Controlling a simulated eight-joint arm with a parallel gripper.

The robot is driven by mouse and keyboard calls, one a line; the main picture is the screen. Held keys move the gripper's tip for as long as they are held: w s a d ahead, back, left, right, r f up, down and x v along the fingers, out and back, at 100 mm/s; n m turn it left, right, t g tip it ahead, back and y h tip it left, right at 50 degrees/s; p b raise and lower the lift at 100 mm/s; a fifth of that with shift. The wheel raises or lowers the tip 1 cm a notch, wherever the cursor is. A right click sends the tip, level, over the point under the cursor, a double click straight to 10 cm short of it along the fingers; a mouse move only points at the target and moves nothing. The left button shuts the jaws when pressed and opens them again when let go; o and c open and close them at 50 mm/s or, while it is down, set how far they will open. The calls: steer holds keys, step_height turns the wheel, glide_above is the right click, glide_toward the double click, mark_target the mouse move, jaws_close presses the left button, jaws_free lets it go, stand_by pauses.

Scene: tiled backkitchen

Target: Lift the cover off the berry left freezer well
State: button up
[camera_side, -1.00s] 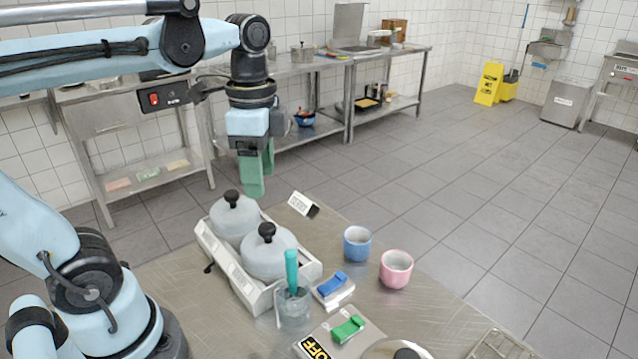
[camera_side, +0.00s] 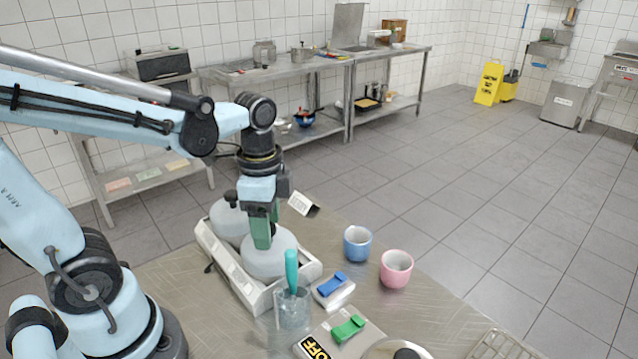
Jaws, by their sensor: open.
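A white two-well freezer unit (camera_side: 243,281) sits on the steel table. Two round grey covers stand in it: the far cover (camera_side: 228,222) and the near cover (camera_side: 270,262). No lettering shows here to tell which is the berry cover. My gripper (camera_side: 262,242) points down with its green fingers open at the top of the near cover. The fingers hide that cover's black knob, so I cannot tell whether it lies between them.
A clear container with a teal-handled tool (camera_side: 292,270) stands close in front of the unit. A small sign (camera_side: 302,204) stands behind.

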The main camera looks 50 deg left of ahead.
steer(key=shift+f, duration=0.65)
steer(key=c, duration=1.1)
steer(key=shift+r, duration=0.1)
